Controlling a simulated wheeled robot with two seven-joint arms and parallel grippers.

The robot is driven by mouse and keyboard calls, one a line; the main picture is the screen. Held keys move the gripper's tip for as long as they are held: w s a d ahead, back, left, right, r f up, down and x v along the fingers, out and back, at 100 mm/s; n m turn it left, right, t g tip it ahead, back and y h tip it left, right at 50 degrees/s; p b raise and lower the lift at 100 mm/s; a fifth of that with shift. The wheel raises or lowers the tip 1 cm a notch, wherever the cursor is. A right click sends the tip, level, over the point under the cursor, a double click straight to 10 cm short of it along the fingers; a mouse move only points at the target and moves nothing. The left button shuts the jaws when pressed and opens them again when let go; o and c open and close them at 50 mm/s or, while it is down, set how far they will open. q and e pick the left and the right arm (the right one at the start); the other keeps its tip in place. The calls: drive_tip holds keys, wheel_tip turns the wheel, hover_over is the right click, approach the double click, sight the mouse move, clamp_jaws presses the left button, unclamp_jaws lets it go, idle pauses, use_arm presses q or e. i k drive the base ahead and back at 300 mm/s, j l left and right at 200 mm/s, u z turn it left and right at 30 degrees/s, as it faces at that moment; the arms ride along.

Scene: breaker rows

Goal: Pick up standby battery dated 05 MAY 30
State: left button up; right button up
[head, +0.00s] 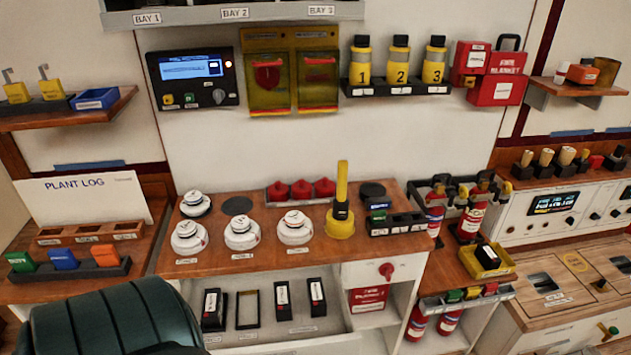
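Several black upright blocks with white labels look like the standby batteries. One stands at the left of the open white drawer or low shelf (362,325) under the middle bench; this is the left block (212,309). To its right is an empty-looking dark frame (247,308). Then come a middle block (283,300) and a right block (317,297). A similar black block (488,257) lies in a yellow tray (507,262) on the right-hand shelf. The dates are too small to read, so I cannot tell which is 05 MAY 30. Neither gripper shows.
The wooden bench (270,262) above the drawer carries white domed detectors (242,233) and a yellow torch-like tool (341,215). Fire extinguishers (472,215) stand to the right. A dark green ribbed shape (115,318) fills the lower left; I cannot tell what it is.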

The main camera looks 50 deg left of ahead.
sight(316, 293)
drive_tip(key=u, duration=0.45)
drive_tip(key=i+u, duration=0.1)
drive_tip(key=u, duration=0.35)
drive_tip(key=l+u, duration=0.1)
drive_tip(key=u, duration=0.35)
drive_tip(key=i+l+u, duration=0.1)
drive_tip(key=u, duration=0.8)
drive_tip(key=i+l+u, duration=0.1)
drive_tip(key=l+u, duration=0.9)
drive_tip(key=l, duration=0.25)
drive_tip(key=k+l, duration=0.1)
drive_tip(key=l, duration=0.5)
drive_tip(key=l+u, duration=0.15)
drive_tip(key=l, duration=0.5)
drive_tip(key=k, duration=0.05)
